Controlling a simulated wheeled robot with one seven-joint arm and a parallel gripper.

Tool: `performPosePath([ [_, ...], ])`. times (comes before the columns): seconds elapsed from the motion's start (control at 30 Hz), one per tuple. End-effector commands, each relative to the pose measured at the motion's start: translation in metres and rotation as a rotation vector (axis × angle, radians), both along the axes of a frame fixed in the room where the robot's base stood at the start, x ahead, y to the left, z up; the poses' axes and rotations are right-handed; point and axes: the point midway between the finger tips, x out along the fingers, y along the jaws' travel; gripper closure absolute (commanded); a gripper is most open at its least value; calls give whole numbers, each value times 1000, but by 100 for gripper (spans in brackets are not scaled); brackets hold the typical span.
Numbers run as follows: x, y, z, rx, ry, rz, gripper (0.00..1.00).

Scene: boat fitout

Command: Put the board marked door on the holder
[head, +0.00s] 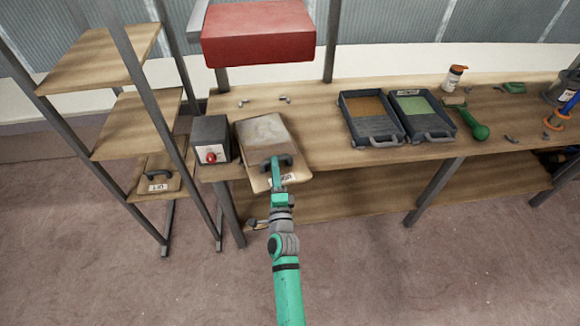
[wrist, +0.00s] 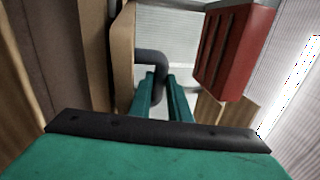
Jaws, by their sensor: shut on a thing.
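My gripper (head: 276,164) is shut on the dark handle of a wooden board (head: 261,184) at the bench's front edge. A white label on this board is partly covered by my gripper and I cannot read it fully. In the wrist view, my fingers (wrist: 162,95) close on the black bent handle (wrist: 152,62), which joins the board (wrist: 123,55) on the left. A pale, worn slab (head: 266,134) shows directly behind the handle; I cannot tell whether it is the holder or part of the board. Another board (head: 158,180), apparently marked LID, lies on the left rack's low shelf.
A dark box with a red knob (head: 210,140) stands close left of the slab. A red block (head: 258,36) hangs above, and shows in the wrist view (wrist: 232,48). Two trays (head: 371,120) and a green tool (head: 474,125) lie to the right. Bare bench (head: 315,135) lies between.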

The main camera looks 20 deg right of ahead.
Motion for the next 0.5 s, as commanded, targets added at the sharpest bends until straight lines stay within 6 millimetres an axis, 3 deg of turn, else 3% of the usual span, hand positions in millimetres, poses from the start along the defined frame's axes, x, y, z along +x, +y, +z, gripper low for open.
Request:
performPosePath([
  [0.5,2,7,-1,-1,-3,9,100],
])
